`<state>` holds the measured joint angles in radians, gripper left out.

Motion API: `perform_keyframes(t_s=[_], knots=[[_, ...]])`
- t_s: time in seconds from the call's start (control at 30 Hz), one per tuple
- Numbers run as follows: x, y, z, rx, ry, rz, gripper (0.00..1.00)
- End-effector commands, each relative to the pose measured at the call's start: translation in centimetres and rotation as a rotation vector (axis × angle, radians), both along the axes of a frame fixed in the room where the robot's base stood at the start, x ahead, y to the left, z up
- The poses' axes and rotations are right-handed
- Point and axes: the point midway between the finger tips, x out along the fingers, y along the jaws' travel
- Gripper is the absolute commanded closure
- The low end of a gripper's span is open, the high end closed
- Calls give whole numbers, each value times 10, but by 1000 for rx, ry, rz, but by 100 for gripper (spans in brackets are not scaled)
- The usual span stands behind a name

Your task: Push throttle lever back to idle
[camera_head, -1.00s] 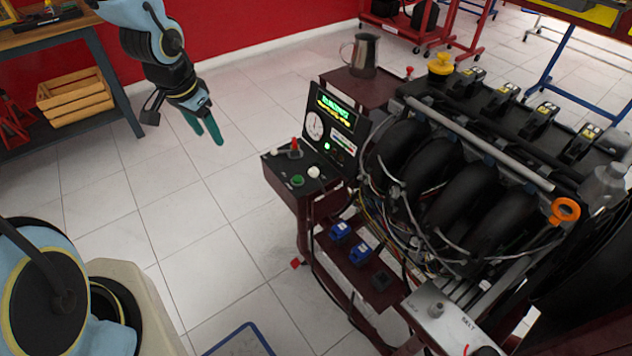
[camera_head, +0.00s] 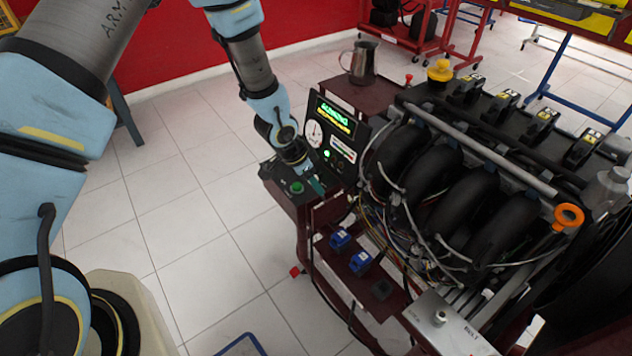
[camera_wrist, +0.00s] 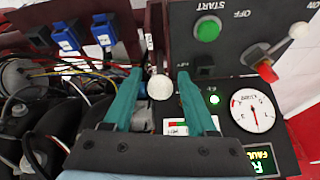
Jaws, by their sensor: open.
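The throttle lever (camera_wrist: 160,87), a thin metal rod with a white ball knob, shows in the wrist view at the edge of the control box (camera_wrist: 179,35). My gripper (camera_wrist: 159,76) is open, with its teal fingers on either side of the white knob. A narrow gap shows on each side, so the fingers do not appear to grip it. In the head view my gripper (camera_head: 316,186) is over the right part of the control box beside the gauge panel, and my wrist hides the lever.
A green START button (camera_wrist: 207,30) and a red-marked switch lever (camera_wrist: 267,70) are close by. The gauge panel (camera_head: 336,131) stands right beside my wrist. Blue connectors (camera_head: 360,262) and loose wires are below. Clear floor (camera_head: 190,215) is to the left.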

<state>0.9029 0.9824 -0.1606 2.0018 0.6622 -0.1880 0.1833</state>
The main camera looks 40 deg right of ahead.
Motion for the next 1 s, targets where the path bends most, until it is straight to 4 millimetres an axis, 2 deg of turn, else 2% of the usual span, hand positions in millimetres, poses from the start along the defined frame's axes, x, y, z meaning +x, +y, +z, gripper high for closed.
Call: perform_keyframes(t_s=[0.2,0.53,1.0], knots=[[-1,-7,-16,0,0,1,43],[0,-8,-19,0,-1,1,43],[0,-8,-18,0,-1,1,96]])
